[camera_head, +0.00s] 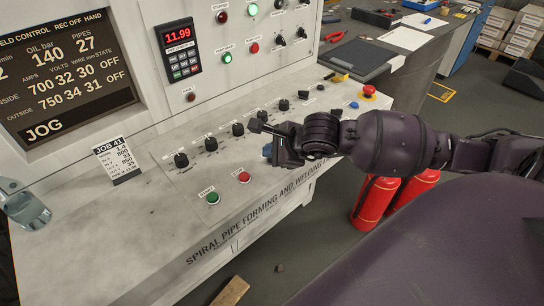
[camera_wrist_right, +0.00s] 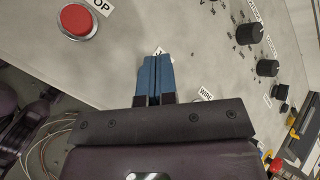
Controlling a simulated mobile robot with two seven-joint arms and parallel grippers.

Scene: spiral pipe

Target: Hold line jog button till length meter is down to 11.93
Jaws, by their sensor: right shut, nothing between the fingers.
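The length meter (camera_head: 178,35) on the upright panel reads 11.99 in red digits. My right gripper (camera_head: 268,150) is over the front of the sloped console, to the right of a red button (camera_head: 244,176) and a green button (camera_head: 212,197). Its blue fingers (camera_wrist_right: 155,78) are shut together with nothing between them, pointing at the console face by a partly hidden label that starts with J. The line jog button itself is not visible; the fingers may cover it. I cannot tell whether they touch it.
A screen (camera_head: 60,70) shows JOG. A job card (camera_head: 118,160) stands on the console. Black knobs (camera_head: 238,129) line the console, with a red emergency button (camera_head: 369,91) at its far end. The red stop button (camera_wrist_right: 75,20) is near the fingers. Red extinguishers (camera_head: 375,203) stand below.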

